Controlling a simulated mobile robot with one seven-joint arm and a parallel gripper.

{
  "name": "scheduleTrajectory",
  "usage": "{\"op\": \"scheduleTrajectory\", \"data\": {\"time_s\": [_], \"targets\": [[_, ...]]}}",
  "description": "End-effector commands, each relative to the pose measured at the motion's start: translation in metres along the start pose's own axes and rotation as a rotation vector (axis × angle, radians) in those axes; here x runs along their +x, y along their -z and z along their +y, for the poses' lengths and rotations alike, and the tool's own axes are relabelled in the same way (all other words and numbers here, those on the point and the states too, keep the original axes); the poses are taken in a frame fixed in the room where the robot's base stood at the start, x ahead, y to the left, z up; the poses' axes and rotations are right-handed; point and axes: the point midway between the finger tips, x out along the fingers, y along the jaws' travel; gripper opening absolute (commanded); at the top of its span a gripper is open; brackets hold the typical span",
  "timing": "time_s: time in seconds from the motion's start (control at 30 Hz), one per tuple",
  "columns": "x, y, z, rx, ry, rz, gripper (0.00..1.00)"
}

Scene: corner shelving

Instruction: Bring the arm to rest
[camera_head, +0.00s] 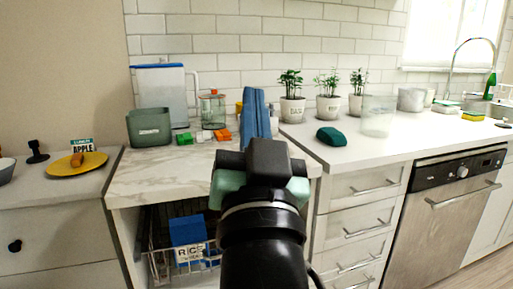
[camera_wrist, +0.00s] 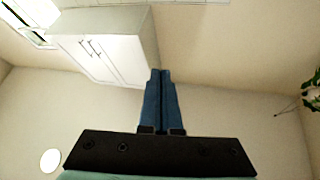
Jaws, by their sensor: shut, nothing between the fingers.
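My gripper (camera_head: 257,112) stands upright in the middle of the head view, its blue fingers pointing up. In the wrist view the two blue fingers (camera_wrist: 160,102) lie side by side, closed against each other, with nothing between them. My black arm rises from the bottom of the head view in front of the marble counter and hides part of it. The wrist camera faces the ceiling and a white wall cabinet (camera_wrist: 108,45).
The marble counter (camera_head: 150,180) holds a green bin (camera_head: 149,127), a pitcher (camera_head: 160,92) and a glass jar (camera_head: 212,110). A wire basket with a blue rice box (camera_head: 188,232) sits below. Potted plants (camera_head: 327,97), a teal object (camera_head: 331,137) and a clear container (camera_head: 377,116) stand to the right.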

Motion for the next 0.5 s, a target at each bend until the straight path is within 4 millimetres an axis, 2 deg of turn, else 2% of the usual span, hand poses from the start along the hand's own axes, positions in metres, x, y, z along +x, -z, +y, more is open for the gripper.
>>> {"op": "scheduleTrajectory", "data": {"time_s": [0.03, 0.2, 0.3, 0.5], "targets": [[-0.009, 0.036, -0.009, -0.063, 0.007, 0.079, 0.0], [-0.053, 0.138, -0.034, -0.271, -0.01, 0.32, 0.0], [-0.026, 0.168, -0.041, -0.266, -0.011, 0.299, 0.0], [0.005, 0.219, -0.053, -0.261, -0.009, 0.297, 0.0]]}}
